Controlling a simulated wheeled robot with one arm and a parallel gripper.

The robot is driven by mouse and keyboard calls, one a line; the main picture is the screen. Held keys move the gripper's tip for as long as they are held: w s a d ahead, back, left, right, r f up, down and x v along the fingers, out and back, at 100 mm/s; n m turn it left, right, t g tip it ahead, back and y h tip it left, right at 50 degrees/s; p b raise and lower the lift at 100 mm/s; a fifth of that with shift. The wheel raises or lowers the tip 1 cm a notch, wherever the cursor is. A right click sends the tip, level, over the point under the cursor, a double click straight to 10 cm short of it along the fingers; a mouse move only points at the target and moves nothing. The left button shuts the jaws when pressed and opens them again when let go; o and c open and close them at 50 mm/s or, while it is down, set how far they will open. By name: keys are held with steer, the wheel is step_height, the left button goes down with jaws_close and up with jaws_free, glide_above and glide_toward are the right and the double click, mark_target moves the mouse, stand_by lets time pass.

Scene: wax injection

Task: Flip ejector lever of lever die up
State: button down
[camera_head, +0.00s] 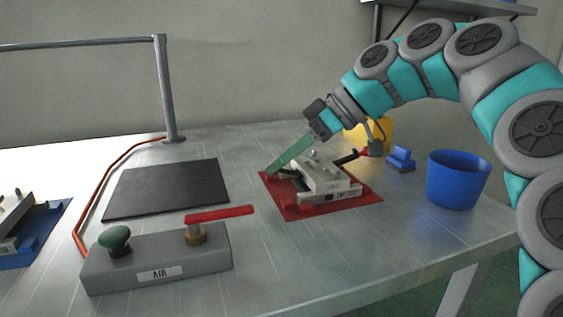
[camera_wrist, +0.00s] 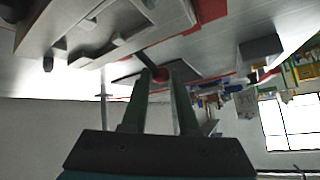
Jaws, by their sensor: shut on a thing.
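The lever die (camera_head: 328,178), a pale grey block with metal fittings, sits on a red mat (camera_head: 291,210) in the head view. It also shows at the upper left of the wrist view (camera_wrist: 85,25). My gripper (camera_head: 270,171) reaches down from the upper right, with its green fingertips at the die's left side. In the head view the fingers hide this knob. A second dark arm (camera_head: 346,158) with a red end sticks out at the die's right.
A blue cup (camera_head: 457,180), a small blue piece (camera_head: 400,158) and a yellow container (camera_head: 381,132) stand to the right and behind. A grey AIR box (camera_head: 158,265) with a red handle (camera_head: 220,214) stands front left. A black pad (camera_head: 168,188) lies behind it.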

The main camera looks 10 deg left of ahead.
stand_by(0.3)
steer(key=c, duration=0.7)
jaws_free()
steer(key=shift+d, duration=0.15)
steer(key=shift+v, duration=2.6)
steer(key=shift+w+d+r+p, duration=0.15)
steer(key=shift+d+r+p, duration=0.2)
steer(key=shift+r+p, duration=0.3)
steer(key=shift+d+r+p, duration=0.2)
steer(key=shift+d+p, duration=0.25)
steer(key=shift+p, duration=0.1)
steer(key=shift+d, duration=0.1)
